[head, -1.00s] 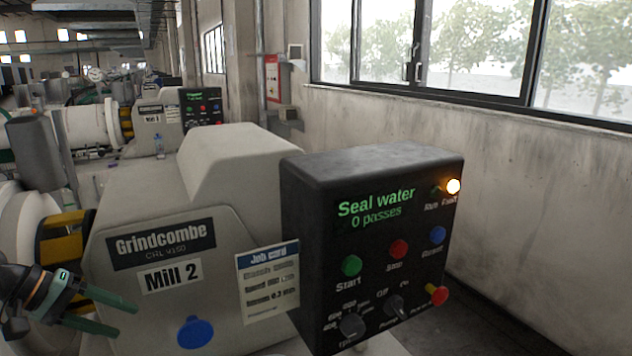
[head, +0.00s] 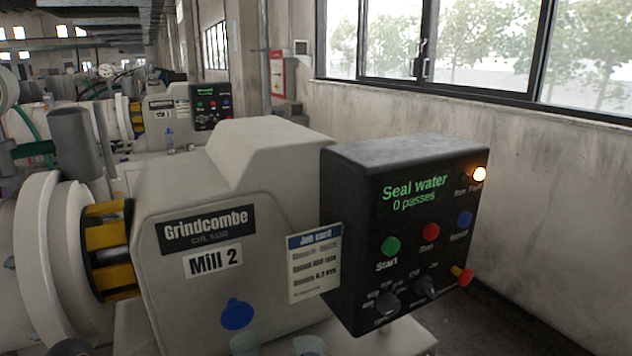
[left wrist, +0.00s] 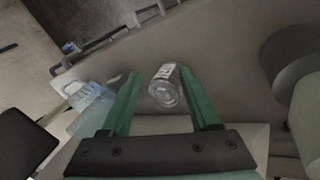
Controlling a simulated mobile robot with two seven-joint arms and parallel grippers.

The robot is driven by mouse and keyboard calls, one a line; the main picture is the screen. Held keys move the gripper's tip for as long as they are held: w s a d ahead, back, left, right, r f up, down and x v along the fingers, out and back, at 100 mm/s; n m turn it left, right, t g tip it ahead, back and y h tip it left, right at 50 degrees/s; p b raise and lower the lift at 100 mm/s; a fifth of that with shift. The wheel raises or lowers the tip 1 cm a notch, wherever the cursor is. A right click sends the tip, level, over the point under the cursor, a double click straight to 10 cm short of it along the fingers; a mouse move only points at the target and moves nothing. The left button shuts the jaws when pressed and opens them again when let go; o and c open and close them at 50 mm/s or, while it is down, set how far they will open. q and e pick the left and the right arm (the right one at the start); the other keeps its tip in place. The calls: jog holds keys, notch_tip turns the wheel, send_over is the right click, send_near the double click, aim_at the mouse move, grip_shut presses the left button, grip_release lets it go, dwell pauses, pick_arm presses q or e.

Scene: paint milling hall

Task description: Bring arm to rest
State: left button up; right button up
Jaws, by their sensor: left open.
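In the left wrist view my left gripper (left wrist: 159,74) shows two green fingers spread apart, with nothing pinched between them. A clear glass jar (left wrist: 165,88) with a pale label shows between the fingertips; I cannot tell how far beyond them it is. In the head view the left gripper's fingers are out of the picture. My right gripper shows in neither view.
Mill 2 (head: 290,150) stands ahead, with a job card (head: 314,264) beside its black control panel (head: 350,190). The panel reads "Seal water, 0 passes" and an amber lamp (head: 480,174) is lit. Clear vessels (head: 310,345) stand at the bottom edge. A wall is at right.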

pick_arm(q)
jog(key=s+d+f+m+y, duration=0.25)
jog(key=s+d+f, duration=0.4)
jog(key=s, duration=0.35)
jog(key=s+d+r+m+t+y, duration=0.1)
jog(key=s+d+r+m+y, duration=0.15)
jog(key=s, duration=0.65)
jog(key=w+d+f+t+h, duration=0.1)
jog(key=w+d+f+t, duration=0.1)
jog(key=f, duration=0.3)
jog(key=w+d+f+t+h, duration=0.2)
jog(key=f+t, duration=0.1)
jog(key=f, duration=0.3)
jog(key=shift+w+n+t, duration=0.25)
jog(key=shift+n+t, duration=0.15)
